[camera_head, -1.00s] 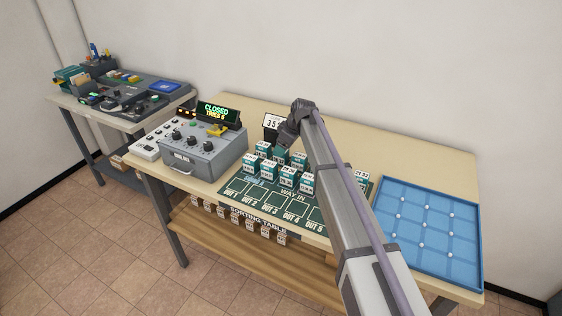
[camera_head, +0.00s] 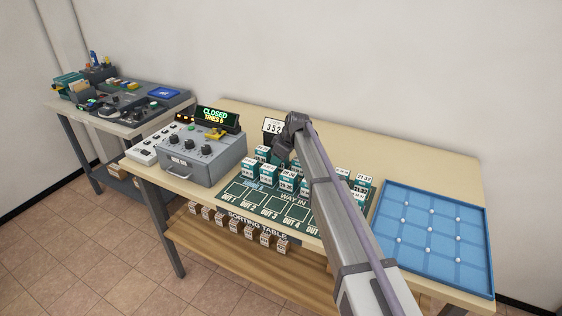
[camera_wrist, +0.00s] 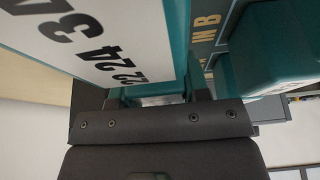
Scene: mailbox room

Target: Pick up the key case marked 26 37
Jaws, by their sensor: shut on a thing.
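Several teal key cases (camera_head: 268,172) with white number labels stand in rows on the sorting table. I cannot tell which case is marked 26 37.
A grey control box (camera_head: 202,153) with a CLOSED display (camera_head: 213,115) stands left of the cases. A blue tray (camera_head: 468,275) with white pegs lies at the right. Marked OUT squares (camera_head: 240,190) at the front look empty. A number sign (camera_head: 273,127) stands behind.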

